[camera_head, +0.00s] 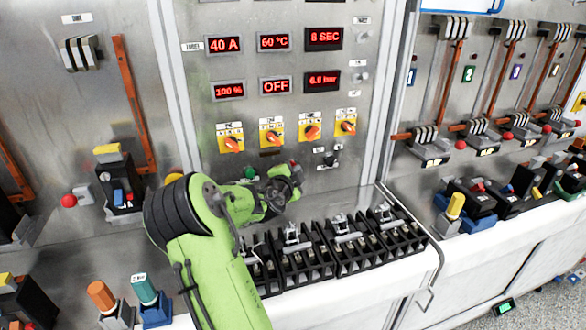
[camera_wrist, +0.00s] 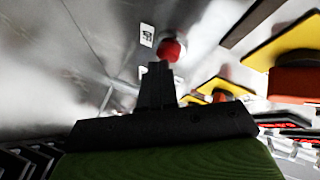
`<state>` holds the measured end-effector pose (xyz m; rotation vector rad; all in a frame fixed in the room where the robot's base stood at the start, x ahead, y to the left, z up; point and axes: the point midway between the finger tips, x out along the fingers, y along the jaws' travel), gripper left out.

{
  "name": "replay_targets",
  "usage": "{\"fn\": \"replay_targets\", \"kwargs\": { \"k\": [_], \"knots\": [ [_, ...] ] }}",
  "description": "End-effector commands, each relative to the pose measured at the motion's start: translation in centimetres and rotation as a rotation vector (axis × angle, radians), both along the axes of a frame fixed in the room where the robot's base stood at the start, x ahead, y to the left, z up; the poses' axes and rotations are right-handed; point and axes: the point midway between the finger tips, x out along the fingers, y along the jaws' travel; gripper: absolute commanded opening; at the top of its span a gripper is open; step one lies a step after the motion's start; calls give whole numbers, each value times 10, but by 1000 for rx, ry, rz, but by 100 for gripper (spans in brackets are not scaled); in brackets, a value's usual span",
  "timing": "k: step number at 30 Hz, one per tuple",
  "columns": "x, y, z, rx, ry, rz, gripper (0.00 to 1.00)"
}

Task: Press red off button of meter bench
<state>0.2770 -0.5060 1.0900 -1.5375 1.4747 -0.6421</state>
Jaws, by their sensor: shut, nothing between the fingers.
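The red button (camera_wrist: 172,48) shows in the wrist view on the grey metal panel, beside a small white label. In the head view a small red spot of the button (camera_head: 295,164) shows just above my gripper (camera_head: 290,179). In the wrist view my gripper (camera_wrist: 158,70) is shut and empty, its fingertips right in front of the button's lower left edge. I cannot tell whether they touch it. A green button (camera_head: 250,172) sits to the left on the same panel. The meter bench panel (camera_head: 210,130) has red displays, one reading OFF.
Orange knobs on yellow plates (camera_head: 311,132) line the panel above my gripper. A row of black breakers (camera_head: 330,245) stands on the bench below. A small dark switch (camera_head: 331,158) is to the right. The lower panel between them is mostly clear.

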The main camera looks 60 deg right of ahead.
Motion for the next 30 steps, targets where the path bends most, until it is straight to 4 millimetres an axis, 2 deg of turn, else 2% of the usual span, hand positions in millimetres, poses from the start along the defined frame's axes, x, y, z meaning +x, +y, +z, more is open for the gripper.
{"fn": "replay_targets", "kwargs": {
  "k": [13, 23, 30],
  "knots": [
    [1, -1, 0, -1, -2, 2, 0],
    [-10, 12, -2, -1, -3, 1, 0],
    [-11, 12, 0, 0, 0, 1, 0]
  ]
}}
